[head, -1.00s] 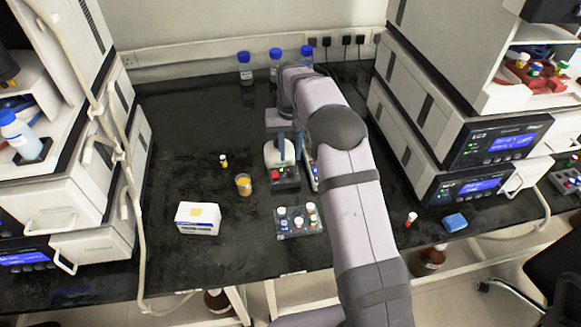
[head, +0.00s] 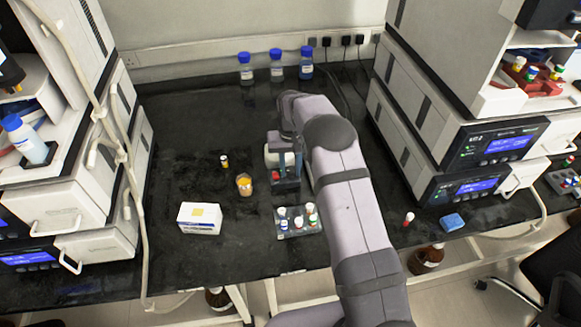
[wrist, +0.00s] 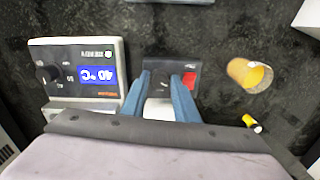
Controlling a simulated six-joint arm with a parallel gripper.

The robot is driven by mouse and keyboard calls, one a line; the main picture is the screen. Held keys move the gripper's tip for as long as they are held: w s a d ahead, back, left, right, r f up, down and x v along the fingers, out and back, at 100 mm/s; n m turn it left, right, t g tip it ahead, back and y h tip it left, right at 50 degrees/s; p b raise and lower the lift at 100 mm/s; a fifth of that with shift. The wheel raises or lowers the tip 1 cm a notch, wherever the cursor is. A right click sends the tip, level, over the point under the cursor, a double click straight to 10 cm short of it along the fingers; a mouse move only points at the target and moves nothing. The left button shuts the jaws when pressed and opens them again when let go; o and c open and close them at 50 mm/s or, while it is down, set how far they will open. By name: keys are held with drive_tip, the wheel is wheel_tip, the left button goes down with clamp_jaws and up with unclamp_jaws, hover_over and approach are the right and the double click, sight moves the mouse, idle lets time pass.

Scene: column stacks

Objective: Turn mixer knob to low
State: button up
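A small device, apparently the mixer, has a pale body (head: 271,158) and a dark front panel with a red switch (wrist: 189,79). It stands on the black bench near the middle. My gripper (head: 286,170) is over its front part. In the wrist view, the two blue fingers (wrist: 162,76) are apart, with the dark panel (wrist: 163,66) and a pale mark showing between their tips. I see no object held. I cannot tell whether the fingers touch the panel or a knob on it. Left of it in the wrist view, a device with a 40°C display (wrist: 97,75) has a round black knob (wrist: 47,73).
A vial rack (head: 318,232) stands in front of the mixer. Blue-capped bottles (head: 276,72) are at the back. My arm hides the display device in the head view.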

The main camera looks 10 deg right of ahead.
drive_tip(key=shift+c, duration=0.7)
clamp_jaws()
drive_tip(key=shift+n+b, duration=0.3)
drive_tip(key=shift+n, duration=1.2)
